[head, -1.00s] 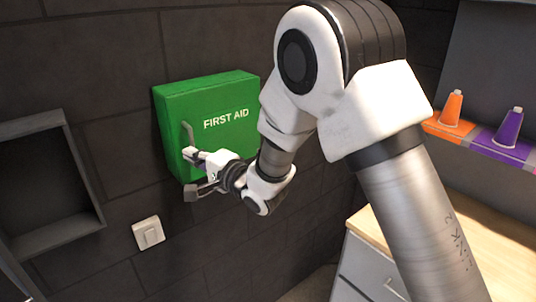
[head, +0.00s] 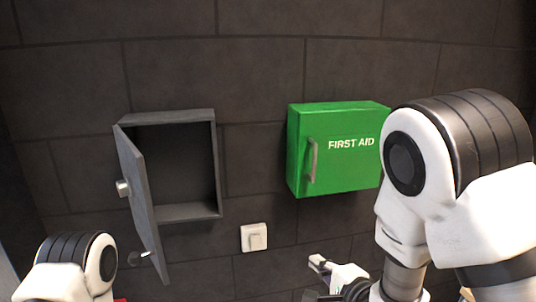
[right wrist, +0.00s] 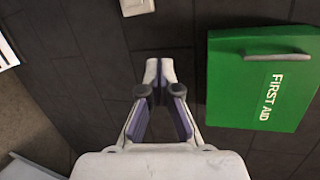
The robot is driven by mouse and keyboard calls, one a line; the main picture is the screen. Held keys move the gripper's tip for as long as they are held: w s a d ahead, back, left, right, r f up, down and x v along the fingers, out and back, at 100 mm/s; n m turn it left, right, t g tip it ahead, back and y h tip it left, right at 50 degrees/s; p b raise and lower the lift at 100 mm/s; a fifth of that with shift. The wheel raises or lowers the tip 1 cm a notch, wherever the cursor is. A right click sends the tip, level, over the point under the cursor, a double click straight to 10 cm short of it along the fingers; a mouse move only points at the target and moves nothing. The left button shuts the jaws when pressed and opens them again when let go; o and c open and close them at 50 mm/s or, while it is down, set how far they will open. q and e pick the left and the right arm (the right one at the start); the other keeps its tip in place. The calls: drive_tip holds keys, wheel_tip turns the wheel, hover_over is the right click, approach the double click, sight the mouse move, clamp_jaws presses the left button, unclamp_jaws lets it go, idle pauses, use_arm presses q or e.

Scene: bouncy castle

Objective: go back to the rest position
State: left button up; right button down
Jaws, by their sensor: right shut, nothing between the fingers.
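My right gripper (right wrist: 160,78) is shut and empty in the right wrist view, its fingertips together in front of the dark wall. In the head view my right gripper (head: 316,278) shows only in part at the bottom, below the green first aid box (head: 340,165) and apart from it. The box hangs on the wall with its front closed and a grey handle at its left. The box also shows in the right wrist view (right wrist: 240,95), right of the fingers. My left arm shows at the bottom left of the head view, but I cannot make out its gripper.
A grey wall cabinet (head: 170,116) stands open at the left, its door (head: 140,200) swung outward. A white wall switch (head: 254,237) sits between cabinet and box. The wall around them is bare.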

drive_tip(key=s+d+f+g+h+b, duration=0.1)
drive_tip(key=s+d+f+g+h, duration=0.2)
drive_tip(key=f, duration=0.9)
drive_tip(key=s+d+f+g, duration=0.25)
drive_tip(key=s+f, duration=0.35)
drive_tip(key=f, duration=0.5)
use_arm(q)
drive_tip(key=shift+w+f+b, duration=0.2)
drive_tip(key=shift+f+b, duration=0.2)
drive_tip(key=shift+f, duration=0.85)
use_arm(e)
drive_tip(key=s+d+f+n+g, duration=0.2)
drive_tip(key=s+f+n, duration=0.2)
drive_tip(key=s, duration=0.3)
drive_tip(key=s+d+f+n+g+h, duration=0.1)
drive_tip(key=s+f+n+g, duration=0.2)
drive_tip(key=s+n, duration=0.3)
drive_tip(key=s+d+f+n+g+h, duration=0.1)
drive_tip(key=s+d+f+n+g, duration=0.1)
drive_tip(key=s, duration=0.6)
wheel_tip(320, 180, down, 3)
drive_tip(key=n+g, duration=0.1)
drive_tip(key=n, duration=0.2)
drive_tip(key=shift+d+r, duration=0.15)
drive_tip(key=shift+d, duration=0.15)
drive_tip(key=shift+g, duration=0.25)
